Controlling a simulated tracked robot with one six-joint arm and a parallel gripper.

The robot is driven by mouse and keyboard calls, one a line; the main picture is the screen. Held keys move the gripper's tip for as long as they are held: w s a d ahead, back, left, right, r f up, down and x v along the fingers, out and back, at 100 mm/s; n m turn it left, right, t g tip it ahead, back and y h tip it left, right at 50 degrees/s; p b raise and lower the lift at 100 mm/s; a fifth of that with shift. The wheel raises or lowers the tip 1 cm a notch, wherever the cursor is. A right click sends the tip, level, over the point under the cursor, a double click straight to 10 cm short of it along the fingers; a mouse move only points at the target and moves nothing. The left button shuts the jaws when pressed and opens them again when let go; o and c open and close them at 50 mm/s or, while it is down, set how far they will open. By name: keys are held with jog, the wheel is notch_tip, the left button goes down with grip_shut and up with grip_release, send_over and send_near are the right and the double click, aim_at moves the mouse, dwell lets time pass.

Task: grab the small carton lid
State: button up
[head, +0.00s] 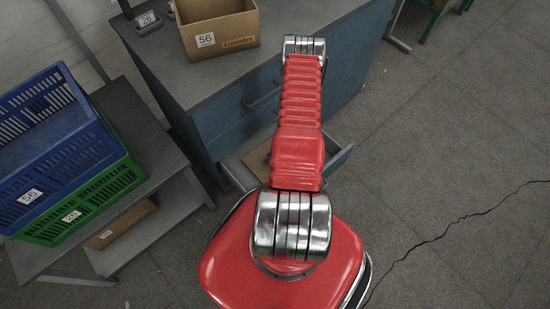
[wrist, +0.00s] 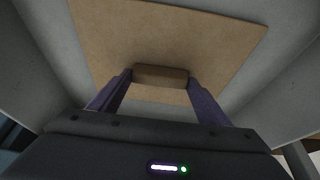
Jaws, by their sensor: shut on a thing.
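The small carton lid (wrist: 165,35) is a flat brown cardboard sheet with a raised block-like grip on it. It fills the upper middle of the wrist view and lies inside a grey drawer. In the head view a part of the lid (head: 258,160) shows in the open drawer, left of my arm. My gripper (wrist: 160,76) has its two purple fingers on either side of the block-like grip and is shut on it. My arm hides the gripper in the head view.
The open drawer (head: 340,160) belongs to a blue-grey desk (head: 235,120). An open carton (head: 218,30) labelled 56 stands on the desk top. Blue (head: 45,130) and green (head: 105,185) crates are stacked on a grey bench at left. Floor at right is clear, with a crack.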

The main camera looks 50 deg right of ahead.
jog(key=c, duration=0.7)
jog(key=shift+o, duration=0.2)
notch_tip(320, 180, up, 10)
dwell(0.5)
dwell(0.4)
